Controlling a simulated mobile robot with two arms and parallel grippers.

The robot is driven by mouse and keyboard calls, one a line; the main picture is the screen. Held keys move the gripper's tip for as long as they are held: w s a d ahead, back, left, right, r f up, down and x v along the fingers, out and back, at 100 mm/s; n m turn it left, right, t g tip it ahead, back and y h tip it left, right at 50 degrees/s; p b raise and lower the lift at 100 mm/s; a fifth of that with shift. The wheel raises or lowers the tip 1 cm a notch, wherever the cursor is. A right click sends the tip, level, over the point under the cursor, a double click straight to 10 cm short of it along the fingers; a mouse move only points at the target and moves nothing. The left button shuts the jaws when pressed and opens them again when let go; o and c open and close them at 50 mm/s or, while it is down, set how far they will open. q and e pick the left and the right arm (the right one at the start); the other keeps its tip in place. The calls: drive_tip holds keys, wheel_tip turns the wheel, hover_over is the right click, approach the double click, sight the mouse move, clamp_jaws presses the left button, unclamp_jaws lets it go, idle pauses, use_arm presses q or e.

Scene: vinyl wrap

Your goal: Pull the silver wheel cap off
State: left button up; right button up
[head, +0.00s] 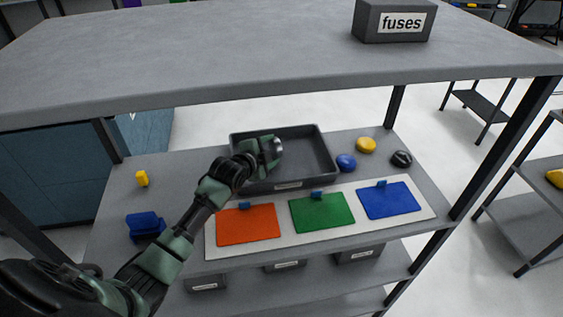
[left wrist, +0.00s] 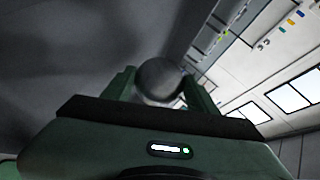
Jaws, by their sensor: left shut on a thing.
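The silver wheel cap (head: 279,145) shows as a small pale round end at the tips of my left gripper (head: 268,152). In the left wrist view the round grey cap (left wrist: 160,76) sits between the two green fingers of the left gripper (left wrist: 160,88), which is shut on it. In the head view the gripper is over the dark grey tray (head: 312,158). The fingers hide part of the cap, and its height above the tray floor is hard to tell. My right gripper is not in view.
Blue (head: 346,162), yellow (head: 366,145) and black (head: 401,158) round caps lie right of the tray. Orange (head: 248,226), green (head: 321,213) and blue (head: 389,200) sheets lie in front.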

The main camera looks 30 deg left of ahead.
use_arm(q)
drive_tip(key=o, duration=1.4)
drive_tip(key=shift+o, duration=1.1)
drive_tip(key=shift+s, duration=0.1)
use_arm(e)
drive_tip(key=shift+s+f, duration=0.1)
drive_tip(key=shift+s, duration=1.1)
use_arm(q)
drive_tip(key=shift+s, duration=0.3)
drive_tip(key=v, duration=0.5)
drive_tip(key=b+v, duration=0.1)
drive_tip(key=v, duration=0.1)
drive_tip(key=shift+r, duration=0.35)
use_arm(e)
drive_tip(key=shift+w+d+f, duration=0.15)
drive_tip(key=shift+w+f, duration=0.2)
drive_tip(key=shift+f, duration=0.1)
